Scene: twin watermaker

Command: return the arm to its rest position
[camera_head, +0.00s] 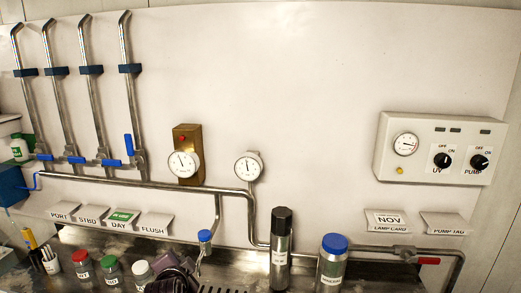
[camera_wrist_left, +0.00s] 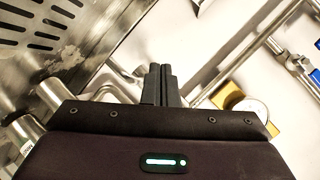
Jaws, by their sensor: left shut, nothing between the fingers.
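My left gripper (camera_wrist_left: 160,72) shows in the wrist view with its two dark fingers together and nothing between them. In the head view a dark part of my left arm (camera_head: 176,280) shows at the bottom edge, in front of the steel counter, beside the white-capped jar and below the blue-topped tap. The rest of this arm is cut off by the frame. My right gripper is in neither view.
Red-, green- and white-capped jars (camera_head: 81,265) stand left of my arm. A blue-topped tap (camera_head: 205,237), a dark-capped cylinder (camera_head: 280,250) and a blue-lidded jar (camera_head: 332,265) stand to its right. Pipes and gauges (camera_head: 184,163) line the wall; a control panel (camera_head: 440,148) hangs right.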

